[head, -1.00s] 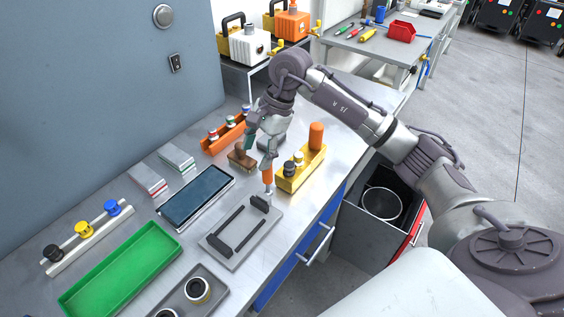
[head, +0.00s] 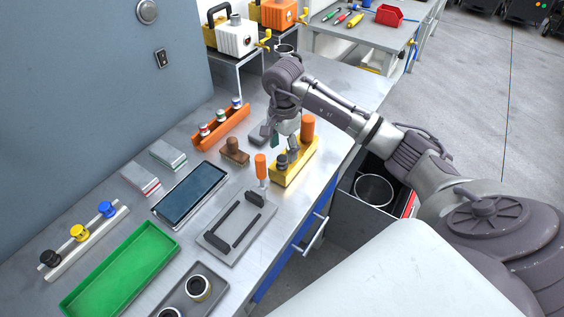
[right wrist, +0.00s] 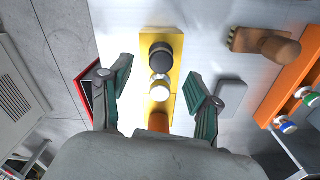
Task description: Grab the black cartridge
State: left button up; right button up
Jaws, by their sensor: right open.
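A black-topped cartridge (head: 281,161) stands upright in a yellow holder (head: 295,174) on the bench. In the right wrist view, the black cartridge (right wrist: 161,56) is at the far end of the yellow holder (right wrist: 157,40). A white-topped cartridge (right wrist: 160,87) and an orange cylinder (right wrist: 158,122) follow it in line. My right gripper (head: 285,140) is over the holder, pointing down. In the wrist view, the open green-padded fingers of my right gripper (right wrist: 159,74) lie to either side of the cartridges, with nothing between them gripped. My left gripper is out of view.
A wooden stamp (head: 234,150) and an orange rack (head: 220,127) stand left of the holder. An orange-handled tool (head: 261,168) stands upright by a grey fixture (head: 213,238). A tablet (head: 190,193) and green tray (head: 121,268) lie nearer. An open bin (head: 352,222) is below the bench edge.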

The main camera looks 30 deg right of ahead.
aim_at(283, 157)
notch_tip(283, 157, down, 4)
jog(key=shift+a+f+p, duration=0.1)
jog(key=shift+p, duration=0.55)
grip_shut()
